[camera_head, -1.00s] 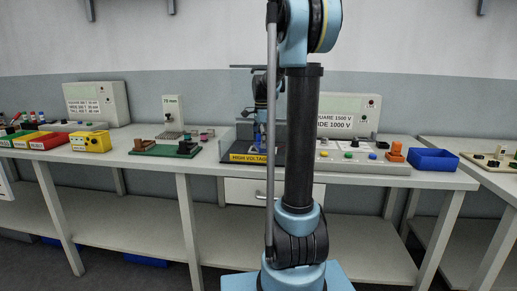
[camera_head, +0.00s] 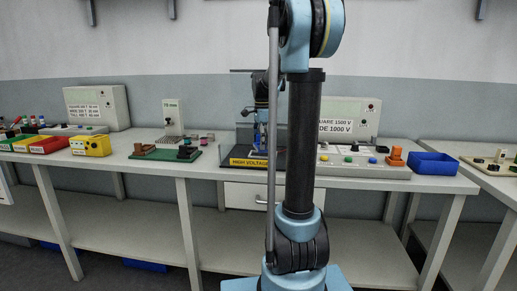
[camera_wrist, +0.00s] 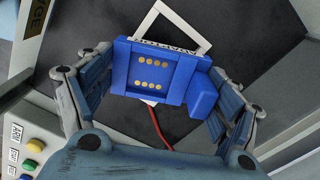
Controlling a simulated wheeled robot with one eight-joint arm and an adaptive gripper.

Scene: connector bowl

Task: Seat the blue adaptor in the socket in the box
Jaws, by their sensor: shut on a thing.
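The blue adaptor (camera_wrist: 178,84) has gold contacts and a side block. My gripper (camera_wrist: 158,84) is shut on it, with a finger at each side. In the head view my gripper (camera_head: 262,122) and the adaptor (camera_head: 258,140) are over or inside the box with the yellow HIGH VOLTAGE label (camera_head: 248,162). Beneath the adaptor in the wrist view is the box's dark floor (camera_wrist: 228,38), with a white square outline (camera_wrist: 188,22) partly covered by the adaptor. The socket itself is not clearly visible. I cannot tell whether the adaptor touches anything below.
A clear panel (camera_head: 238,95) stands upright at the box's back. A red cable (camera_wrist: 158,128) runs below the adaptor. A button console (camera_head: 360,165) and a blue bin (camera_head: 433,163) stand to the right. A green board (camera_head: 165,153) lies to the left.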

